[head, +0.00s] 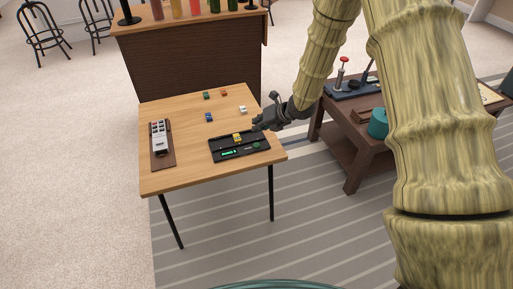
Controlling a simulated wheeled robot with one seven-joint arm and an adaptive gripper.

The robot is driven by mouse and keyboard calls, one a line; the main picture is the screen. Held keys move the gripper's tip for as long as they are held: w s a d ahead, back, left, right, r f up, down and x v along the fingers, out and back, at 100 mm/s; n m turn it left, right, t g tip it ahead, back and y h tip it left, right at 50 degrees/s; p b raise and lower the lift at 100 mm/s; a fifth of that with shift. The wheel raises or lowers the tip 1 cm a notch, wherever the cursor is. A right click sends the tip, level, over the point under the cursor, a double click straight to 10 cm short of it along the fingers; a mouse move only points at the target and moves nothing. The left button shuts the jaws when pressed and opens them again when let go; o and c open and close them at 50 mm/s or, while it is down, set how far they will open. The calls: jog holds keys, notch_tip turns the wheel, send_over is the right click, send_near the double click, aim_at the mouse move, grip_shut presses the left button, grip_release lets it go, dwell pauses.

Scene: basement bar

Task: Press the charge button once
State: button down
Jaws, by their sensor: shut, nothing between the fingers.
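A black panel (262,154) lies at the front right of the wooden table. A small yellow toy car (237,138) sits on it. A bright green strip (229,153) glows on its front left part, and a small dark green spot (256,146) shows on its right part. I cannot read any label, so I cannot tell which part is the charge button. My gripper (258,126) is shut and empty. It appears just behind the panel's right end, near the table's right edge; whether it touches anything is unclear.
Several small toy cars stand on the table (180,178), among them a blue one (209,117) and a white one (243,109). A grey keyed device (159,138) on a brown board lies at left. A low brown table (350,165) stands at right.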

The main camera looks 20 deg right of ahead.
aim_at(258, 143)
jog(key=shift+f+b, duration=1.5)
jog(key=shift+f, duration=1.1)
jog(key=shift+f, duration=0.1)
jog(key=shift+f+b, duration=0.3)
jog(key=shift+b, duration=0.05)
jog(key=shift+f+b, duration=0.3)
jog(key=shift+f, duration=0.1)
jog(key=shift+r, duration=0.2)
jog(key=shift+r+p, duration=0.5)
jog(key=shift+r, duration=0.15)
jog(key=shift+r+p, duration=1.6)
jog(key=shift+r, duration=0.9)
